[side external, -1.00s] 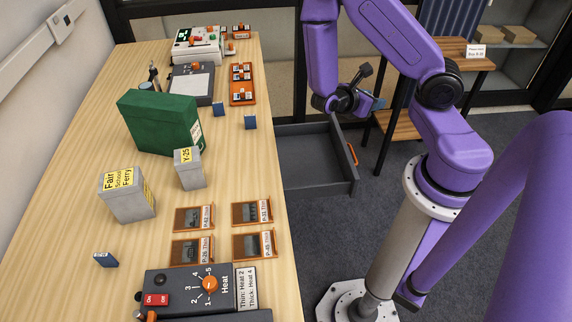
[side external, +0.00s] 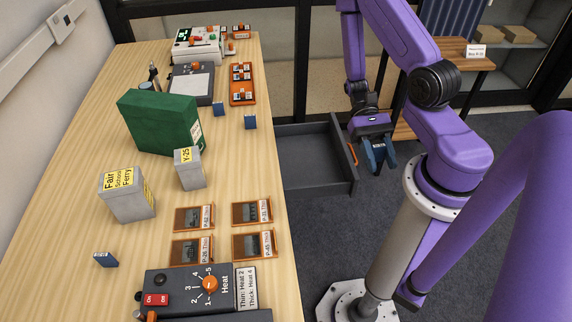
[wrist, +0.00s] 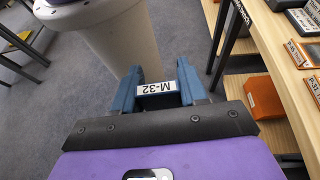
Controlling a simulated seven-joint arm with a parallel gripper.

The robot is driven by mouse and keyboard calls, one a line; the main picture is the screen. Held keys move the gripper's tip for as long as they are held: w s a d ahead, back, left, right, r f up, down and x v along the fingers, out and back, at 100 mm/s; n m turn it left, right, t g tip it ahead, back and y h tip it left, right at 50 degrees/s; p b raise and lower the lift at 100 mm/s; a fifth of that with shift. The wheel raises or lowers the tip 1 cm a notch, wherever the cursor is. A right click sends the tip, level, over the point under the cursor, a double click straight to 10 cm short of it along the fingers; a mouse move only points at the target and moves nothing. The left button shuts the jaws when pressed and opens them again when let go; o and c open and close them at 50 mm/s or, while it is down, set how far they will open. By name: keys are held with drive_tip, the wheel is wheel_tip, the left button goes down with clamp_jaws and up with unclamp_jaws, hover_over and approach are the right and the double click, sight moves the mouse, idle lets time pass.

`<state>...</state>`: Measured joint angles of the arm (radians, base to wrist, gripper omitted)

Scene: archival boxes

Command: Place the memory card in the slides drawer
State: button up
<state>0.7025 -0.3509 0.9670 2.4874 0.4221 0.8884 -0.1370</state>
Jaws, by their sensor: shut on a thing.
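My gripper (side external: 376,168) points down, just right of the open drawer and outside it. It also shows in the wrist view (wrist: 159,72), where its blue fingers are shut on a small card (wrist: 157,88) labelled M-32, the label upside down. I take this to be the memory card; much of it is hidden by the fingers. The open dark grey drawer (side external: 318,188) has an orange handle and looks empty. I see no label on it that says slides.
A wooden shelf unit (side external: 455,52) stands behind the arm.

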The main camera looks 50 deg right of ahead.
drive_tip(key=w+a+f+m+t+y, duration=0.25)
drive_tip(key=w+m+t+y, duration=0.2)
drive_tip(key=m+t, duration=1.05)
drive_tip(key=t, duration=0.1)
hover_over(296, 177)
drive_tip(key=shift+h, duration=0.35)
wheel_tip(296, 177, down, 13)
drive_tip(key=shift+s+f, duration=0.1)
drive_tip(key=shift+f, duration=0.05)
drive_tip(key=shift+w+f+n+g, duration=0.2)
drive_tip(key=shift+f+n+g, duration=0.05)
drive_tip(key=shift+n+g, duration=0.05)
drive_tip(key=shift+f, duration=1.55)
drive_tip(key=shift+f, duration=0.1)
drive_tip(key=shift+f, duration=0.55)
drive_tip(key=o, duration=1)
